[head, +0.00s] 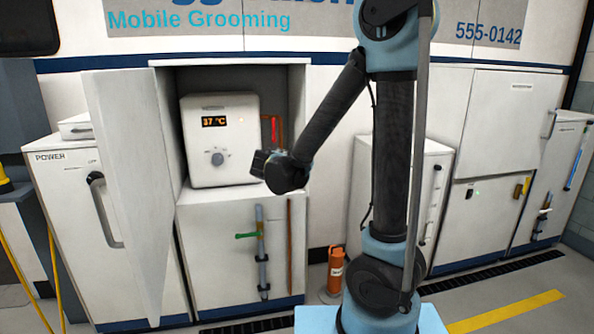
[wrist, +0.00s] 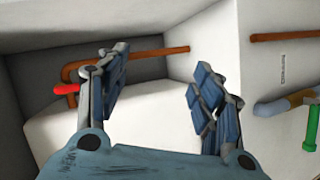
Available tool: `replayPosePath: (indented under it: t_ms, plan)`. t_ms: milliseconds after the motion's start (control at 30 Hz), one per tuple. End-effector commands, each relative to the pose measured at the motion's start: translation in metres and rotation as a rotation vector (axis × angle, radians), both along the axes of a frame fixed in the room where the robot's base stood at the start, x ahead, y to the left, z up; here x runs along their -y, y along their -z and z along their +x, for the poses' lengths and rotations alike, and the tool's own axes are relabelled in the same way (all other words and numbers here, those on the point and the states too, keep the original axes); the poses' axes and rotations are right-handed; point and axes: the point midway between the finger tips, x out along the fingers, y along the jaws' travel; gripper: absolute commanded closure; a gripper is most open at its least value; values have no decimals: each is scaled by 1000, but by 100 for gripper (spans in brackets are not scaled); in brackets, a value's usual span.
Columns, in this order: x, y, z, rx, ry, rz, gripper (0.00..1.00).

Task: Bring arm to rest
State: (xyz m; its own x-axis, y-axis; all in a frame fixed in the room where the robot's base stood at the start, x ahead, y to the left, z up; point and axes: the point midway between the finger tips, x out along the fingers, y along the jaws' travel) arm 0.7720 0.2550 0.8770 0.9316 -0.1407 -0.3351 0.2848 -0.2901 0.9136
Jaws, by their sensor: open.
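My arm reaches out from the column, bent at the elbow, toward the open cabinet. My gripper (head: 262,163) is in front of the white heater (head: 221,163), near its right edge, partly covering it. The heater's display reads 37 °C. In the wrist view my gripper (wrist: 160,72) has its two fingers spread apart with nothing between them. A red handle (wrist: 66,89) on a copper pipe (wrist: 155,51) shows beyond the left finger; the red handle also shows in the head view (head: 274,130), right of the heater.
The cabinet door (head: 130,190) stands open at the left. Below the heater are a pipe with a green lever (head: 246,235) and a copper pipe (head: 289,245). An orange cylinder (head: 336,270) stands on the floor. White cabinets (head: 490,200) line the right.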

Motion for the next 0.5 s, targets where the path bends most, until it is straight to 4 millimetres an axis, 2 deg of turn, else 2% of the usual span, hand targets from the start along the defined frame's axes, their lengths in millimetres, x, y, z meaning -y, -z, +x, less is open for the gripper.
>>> replayPosePath:
  t_ms: [33,200,367,500]
  plan:
    - [24,0,-4,-29,42,23,39]
    - [87,5,-23,-129,166,104,39]
    - [139,13,-50,-220,278,185,39]
    - [179,22,-79,-298,373,262,39]
